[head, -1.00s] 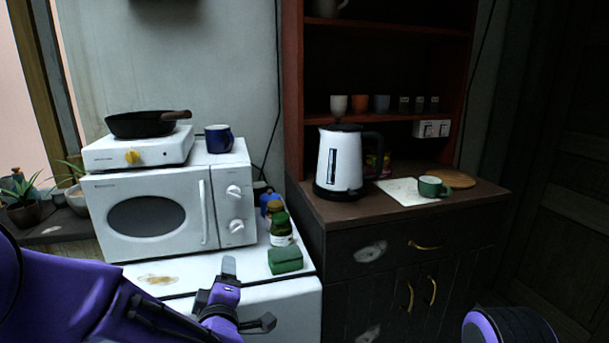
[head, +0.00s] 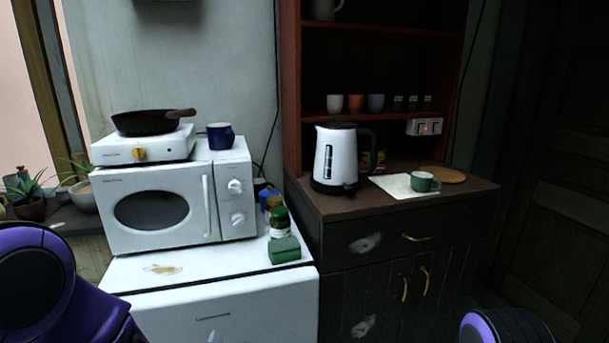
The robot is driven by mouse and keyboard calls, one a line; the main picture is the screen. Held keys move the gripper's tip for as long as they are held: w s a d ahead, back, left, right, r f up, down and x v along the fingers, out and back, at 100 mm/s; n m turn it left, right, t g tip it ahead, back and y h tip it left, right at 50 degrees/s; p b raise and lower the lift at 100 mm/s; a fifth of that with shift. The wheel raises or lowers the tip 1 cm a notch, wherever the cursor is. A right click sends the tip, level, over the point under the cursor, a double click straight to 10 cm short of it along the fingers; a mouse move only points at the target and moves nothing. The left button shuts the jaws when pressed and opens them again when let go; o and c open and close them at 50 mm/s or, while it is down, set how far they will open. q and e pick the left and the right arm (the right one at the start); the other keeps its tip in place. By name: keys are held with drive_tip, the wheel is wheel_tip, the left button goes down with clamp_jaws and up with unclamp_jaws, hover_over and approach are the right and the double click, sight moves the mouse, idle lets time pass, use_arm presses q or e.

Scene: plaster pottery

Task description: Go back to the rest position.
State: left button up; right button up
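My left arm (head: 70,300) reaches in at the lower left, in front of the fridge's left side. Its gripper is almost wholly below the picture. A small pale tip (head: 212,337) at the bottom edge looks like one of its fingertips, so its opening cannot be judged. Part of my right arm (head: 505,328) shows at the bottom right, and its gripper is out of view. I see nothing held.
A white fridge (head: 215,300) bears a microwave (head: 222,205), bottles and a green box (head: 284,250). A hob with a pan (head: 150,122) and a blue mug (head: 220,136) top the microwave. A kettle (head: 336,157) and green mug (head: 422,181) stand on the dark cabinet.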

use_arm(q)
drive_tip(key=s+a+f+m+g, duration=0.1)
drive_tip(key=s+a+f+g, duration=0.2)
drive_tip(key=s+f, duration=0.4)
drive_tip(key=s+a+f+m+g, duration=0.1)
drive_tip(key=s+a+f+g, duration=0.1)
drive_tip(key=s+f, duration=0.6)
drive_tip(key=s+a+f+m+g, duration=0.1)
drive_tip(key=s+a+f+g, duration=0.2)
drive_tip(key=s+f, duration=0.4)
drive_tip(key=s+g, duration=0.1)
drive_tip(key=s, duration=0.6)
drive_tip(key=shift+s+a+f+g+y, duration=0.35)
drive_tip(key=shift+s+f+g+y, duration=0.05)
